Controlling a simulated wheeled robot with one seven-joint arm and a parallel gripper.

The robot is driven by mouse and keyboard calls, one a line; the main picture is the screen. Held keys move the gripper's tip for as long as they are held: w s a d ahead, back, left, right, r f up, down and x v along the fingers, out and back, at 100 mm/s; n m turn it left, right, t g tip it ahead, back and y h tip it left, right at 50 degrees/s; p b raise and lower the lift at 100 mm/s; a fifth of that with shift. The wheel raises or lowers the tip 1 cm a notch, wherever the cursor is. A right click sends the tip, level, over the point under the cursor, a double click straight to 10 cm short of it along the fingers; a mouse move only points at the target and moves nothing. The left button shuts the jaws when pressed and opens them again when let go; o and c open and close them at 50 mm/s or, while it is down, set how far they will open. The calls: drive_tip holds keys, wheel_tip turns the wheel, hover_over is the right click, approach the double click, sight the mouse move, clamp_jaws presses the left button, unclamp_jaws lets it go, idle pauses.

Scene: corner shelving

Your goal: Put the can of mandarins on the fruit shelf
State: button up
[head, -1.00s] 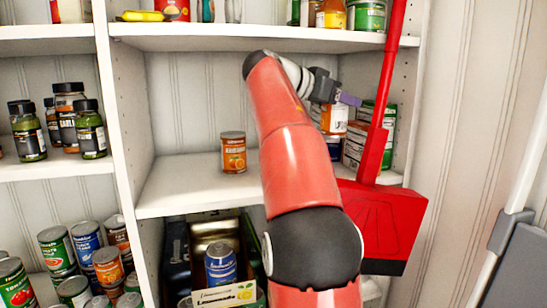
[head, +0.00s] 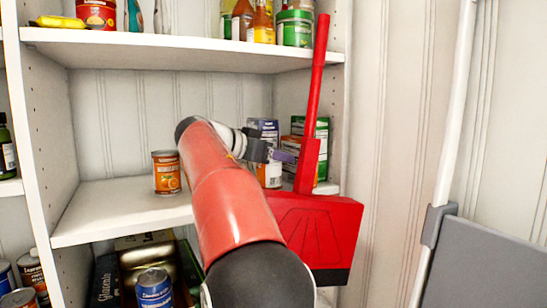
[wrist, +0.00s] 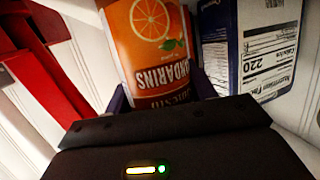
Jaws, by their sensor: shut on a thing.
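The can of mandarins (wrist: 150,55), with an orange label, fills the middle top of the wrist view. My gripper (wrist: 160,92) is shut on it, one finger on each side. In the head view my gripper (head: 283,156) is at the right part of the middle shelf (head: 110,207), and the held can (head: 270,174) shows partly beside my arm, low over the shelf. I cannot tell whether its base touches. A similar orange can (head: 166,173) stands upright on the same shelf, left of my arm.
Green boxes (head: 318,130) and a blue-white box (head: 262,127) stand close by at the shelf's right end; a blue-white box also shows in the wrist view (wrist: 262,50). Free shelf lies between the orange can and left wall.

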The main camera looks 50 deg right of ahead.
drive_tip(key=o, duration=1.3)
drive_tip(key=p+v, duration=0.1)
drive_tip(key=v, duration=1.1)
